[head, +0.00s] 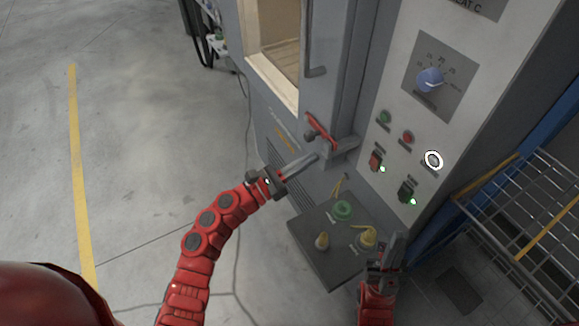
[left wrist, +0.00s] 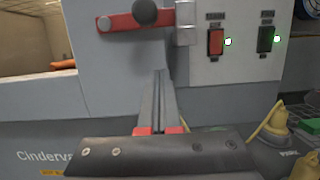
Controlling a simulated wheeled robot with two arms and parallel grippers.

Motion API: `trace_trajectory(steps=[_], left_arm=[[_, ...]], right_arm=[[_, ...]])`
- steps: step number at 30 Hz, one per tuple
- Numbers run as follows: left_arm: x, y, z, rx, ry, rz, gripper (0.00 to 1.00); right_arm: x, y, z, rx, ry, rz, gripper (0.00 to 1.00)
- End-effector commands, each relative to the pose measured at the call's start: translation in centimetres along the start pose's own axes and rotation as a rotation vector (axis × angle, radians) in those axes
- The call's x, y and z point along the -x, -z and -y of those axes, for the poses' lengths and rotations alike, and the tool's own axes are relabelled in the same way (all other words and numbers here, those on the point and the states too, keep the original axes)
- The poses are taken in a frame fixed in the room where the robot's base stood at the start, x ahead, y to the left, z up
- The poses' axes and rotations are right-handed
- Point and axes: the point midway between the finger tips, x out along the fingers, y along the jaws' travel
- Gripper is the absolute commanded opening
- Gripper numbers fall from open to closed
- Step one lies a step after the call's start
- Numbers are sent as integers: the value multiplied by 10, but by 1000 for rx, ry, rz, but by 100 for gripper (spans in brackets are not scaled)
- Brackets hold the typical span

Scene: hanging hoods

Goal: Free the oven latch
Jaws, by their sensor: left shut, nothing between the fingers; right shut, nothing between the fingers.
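The oven latch is a red lever (head: 317,131) with a dark round knob on the front of the grey oven (head: 285,118). In the left wrist view the lever (left wrist: 120,22) lies nearly level, its knob end close to a grey catch block (left wrist: 186,22). My left gripper (head: 314,158) is shut and empty, just below the lever and catch; I cannot tell whether it touches them. Its closed fingers (left wrist: 159,78) point at the panel under the lever in the left wrist view. My right gripper (head: 396,240) is shut and empty, lower right by the small shelf.
A grey shelf (head: 318,258) holds a green item (head: 343,209) and yellow items (head: 367,238). The control panel has a blue dial (head: 430,80), buttons and lit switches. A wire rack (head: 520,215) stands at right. The floor (head: 150,130) at left is clear.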

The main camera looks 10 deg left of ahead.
Motion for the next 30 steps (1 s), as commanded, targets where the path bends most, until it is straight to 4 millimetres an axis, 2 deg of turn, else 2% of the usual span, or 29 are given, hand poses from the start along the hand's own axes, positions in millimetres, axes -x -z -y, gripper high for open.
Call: trace_trajectory(steps=[2,3,6,10,23,30], left_arm=[[-17,-3,1,2,1,1,0],[-17,-13,0,-1,-1,0,0],[-19,-27,0,-3,0,0,0],[-22,-36,1,-1,1,1,0],[-22,-39,0,0,0,1,0],[-27,-38,-6,31,-7,1,0]], right_arm=[[-6,1,0,0,0,0,0],[-12,2,-1,0,0,0,0],[-19,3,-1,0,0,0,0],[-22,4,-1,0,0,0,0],[-23,4,-1,0,0,0,0],[-15,2,-1,0,0,0,0]])
